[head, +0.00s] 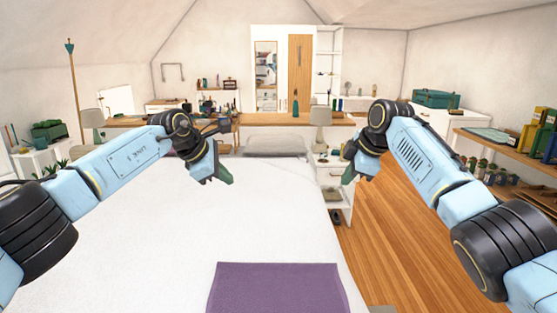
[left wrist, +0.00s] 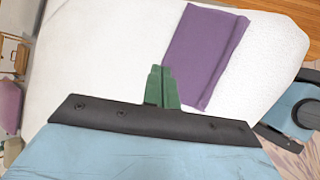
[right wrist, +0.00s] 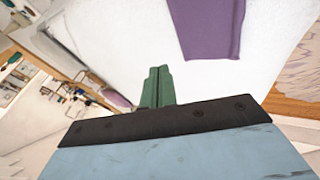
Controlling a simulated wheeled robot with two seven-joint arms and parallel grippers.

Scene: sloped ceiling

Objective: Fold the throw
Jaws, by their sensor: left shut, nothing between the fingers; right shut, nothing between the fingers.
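The purple throw (head: 275,288) lies flat on the white bed at the bottom of the head view, partly cut off by the frame edge. It also shows in the left wrist view (left wrist: 203,50), with a crease or layered edge along its right side, and in the right wrist view (right wrist: 208,25). My left gripper (head: 225,177) is shut and empty, held above the bed beyond the throw. Its green fingers (left wrist: 161,85) are together. My right gripper (head: 347,176) is shut and empty, raised near the bed's right edge. Its fingers (right wrist: 157,85) are together, apart from the throw.
The white bed (head: 150,240) has wide clear room left of the throw. A grey pillow (head: 275,146) lies at its far end. A white nightstand (head: 333,178) with a lamp (head: 320,118) stands at the far right corner. Wooden floor (head: 385,230) is open on the right.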

